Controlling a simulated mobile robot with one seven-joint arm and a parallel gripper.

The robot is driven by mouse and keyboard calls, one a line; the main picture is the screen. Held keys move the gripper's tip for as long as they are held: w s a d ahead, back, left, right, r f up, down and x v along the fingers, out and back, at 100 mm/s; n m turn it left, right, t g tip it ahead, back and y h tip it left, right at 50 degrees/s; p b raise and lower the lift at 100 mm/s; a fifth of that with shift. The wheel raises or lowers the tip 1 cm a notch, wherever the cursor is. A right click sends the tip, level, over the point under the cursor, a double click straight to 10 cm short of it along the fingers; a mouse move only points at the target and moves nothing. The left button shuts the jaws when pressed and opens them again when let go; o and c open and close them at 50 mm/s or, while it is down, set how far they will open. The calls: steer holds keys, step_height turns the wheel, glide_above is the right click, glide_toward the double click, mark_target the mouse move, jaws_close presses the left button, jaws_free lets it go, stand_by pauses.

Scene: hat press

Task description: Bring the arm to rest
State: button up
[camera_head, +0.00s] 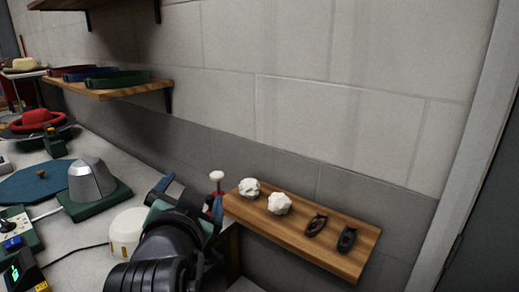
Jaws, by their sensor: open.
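My arm (165,255) reaches up from the bottom of the head view, dark and ribbed. At its end my gripper (190,196) is open, with one dark finger at its left and another at its right. I see nothing held between the fingers, though the wrist hides part of the space. The gripper is at the bench's right end, between a cream round object (127,230) and a wooden shelf (290,237). A white knob on a thin stem (216,177) shows just beyond the right finger; I cannot tell whether they touch.
The low shelf carries two white lumps (279,203) and two dark items (347,240). On the bench are a silver hat form (92,179) on a green base, a teal disc (35,180), a red hat (36,119) and a control box (17,232). A wall shelf (120,91) holds hat bands.

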steer(key=s+d+r+n+t+p, duration=0.1)
steer(key=s+d+r+t, duration=0.2)
steer(key=r, duration=0.7)
steer(key=s+d+r+n+t+p, duration=0.1)
steer(key=s+d+r+t, duration=0.25)
steer(key=r, duration=0.65)
steer(key=s+d+r+n+t+h+p, duration=0.1)
steer(key=s+d+r+n+t+p, duration=0.1)
steer(key=s+r, duration=0.9)
steer(key=d+r+n+t, duration=0.1)
steer(key=d+t, duration=0.1)
steer(key=t, duration=0.1)
steer(key=shift+d+r, duration=0.35)
